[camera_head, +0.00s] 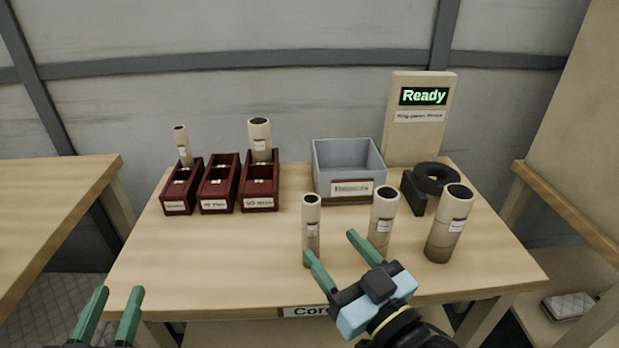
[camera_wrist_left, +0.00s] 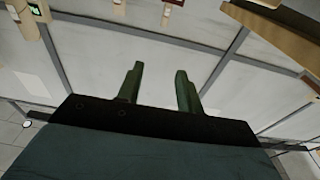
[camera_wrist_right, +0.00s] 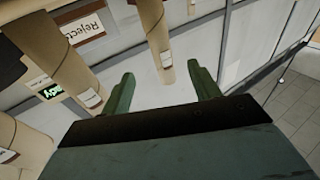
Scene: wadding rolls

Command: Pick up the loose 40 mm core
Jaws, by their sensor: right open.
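Three loose cores stand upright near the table's front: a thin one (camera_head: 312,220), a medium one (camera_head: 382,212) and a wide one (camera_head: 447,228). Their labels are too small to read, so I cannot tell which is 40 mm. My right gripper (camera_head: 331,247) is open and empty, its fingers near the thin and medium cores. In the right wrist view the thin core (camera_wrist_right: 157,40) shows beyond the gap between the fingers, with the medium core (camera_wrist_right: 55,55) to the left. My left gripper (camera_head: 119,291) is open and empty before the table's front left.
Three dark red bins (camera_head: 217,188) stand at the back left; the outer two hold upright cores and the middle has none. The table's left front (camera_head: 200,260) is clear.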

